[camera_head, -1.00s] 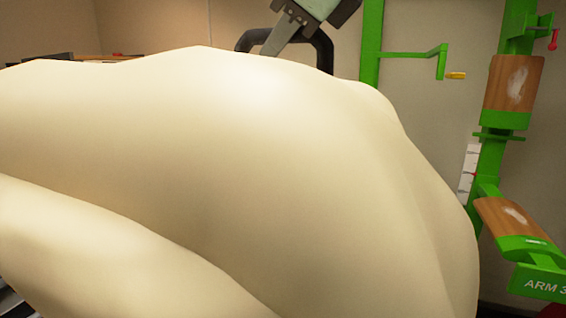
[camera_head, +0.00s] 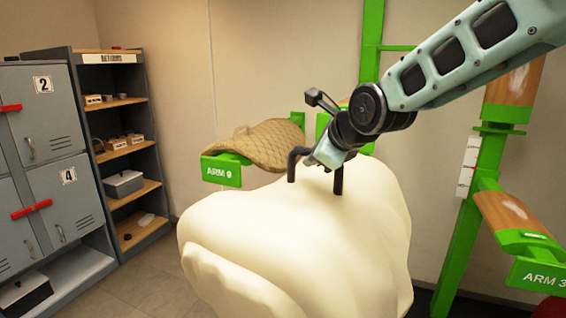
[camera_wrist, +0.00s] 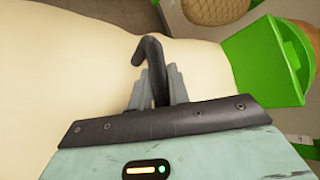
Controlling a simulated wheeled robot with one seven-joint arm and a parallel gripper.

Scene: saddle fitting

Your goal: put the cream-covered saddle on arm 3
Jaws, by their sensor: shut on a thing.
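The cream-covered saddle (camera_head: 300,235) hangs in the middle of the head view, in front of the rack. It also fills the left of the wrist view (camera_wrist: 60,75). My gripper (camera_head: 328,158) is shut on the black handle (camera_head: 338,180) on top of the saddle. The wrist view shows my fingers (camera_wrist: 156,90) on both sides of that handle. Arm 3 (camera_head: 512,215), a green arm with a brown wooden top, is at the right, apart from the saddle. Its top is bare. The saddle's underside is hidden.
Arm 9 (camera_head: 221,171), bearing a tan quilted pad (camera_head: 262,146), is behind the saddle to the left. A green post (camera_head: 462,235) stands between the saddle and arm 3. Grey lockers (camera_head: 45,130) and a shelf unit (camera_head: 118,150) stand at the left.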

